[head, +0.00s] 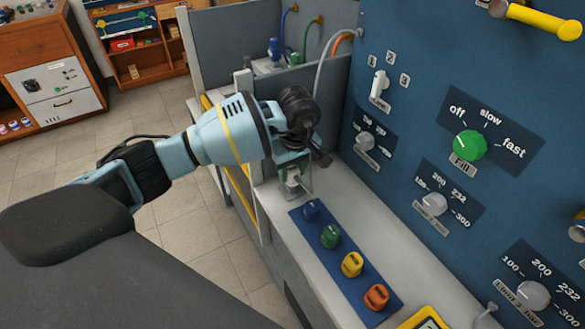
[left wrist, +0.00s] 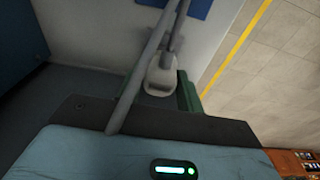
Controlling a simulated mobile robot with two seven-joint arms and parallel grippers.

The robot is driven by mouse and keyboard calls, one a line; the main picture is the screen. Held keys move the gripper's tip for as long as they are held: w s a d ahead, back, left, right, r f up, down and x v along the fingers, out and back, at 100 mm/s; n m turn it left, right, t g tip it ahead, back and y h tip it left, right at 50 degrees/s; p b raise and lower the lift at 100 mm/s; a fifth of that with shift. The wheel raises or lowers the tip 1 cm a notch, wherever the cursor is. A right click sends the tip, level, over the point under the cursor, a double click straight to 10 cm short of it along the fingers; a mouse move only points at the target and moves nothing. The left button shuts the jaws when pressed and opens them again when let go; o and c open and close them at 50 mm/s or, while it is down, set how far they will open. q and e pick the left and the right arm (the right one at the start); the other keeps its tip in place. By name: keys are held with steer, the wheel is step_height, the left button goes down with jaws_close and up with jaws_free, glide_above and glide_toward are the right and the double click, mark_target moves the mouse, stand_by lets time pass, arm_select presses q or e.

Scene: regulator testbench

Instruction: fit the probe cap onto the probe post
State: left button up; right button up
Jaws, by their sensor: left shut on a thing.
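My left gripper (head: 292,182) reaches down over the left end of the pale bench, beyond the blue mat. In the left wrist view, its green-padded fingers (left wrist: 160,88) are shut on a pale grey piece (left wrist: 160,75), which I take to be the probe cap. A grey hose or rod runs past this piece and partly covers it. In the head view the gripper and wrist hide most of the piece. I cannot make out the probe post for certain in either view. My right gripper is not in view.
A blue mat (head: 325,285) holds blue (head: 312,210), green (head: 330,236), yellow (head: 352,264) and orange (head: 376,296) caps. The blue panel (head: 430,90) with knobs rises on the right. A grey partition (head: 240,45) stands behind my arm.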

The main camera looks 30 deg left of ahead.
arm_select(q)
steer(key=shift+f, duration=0.35)
steer(key=shift+f, duration=0.3)
steer(key=o, duration=1.2)
steer(key=shift+c, duration=0.2)
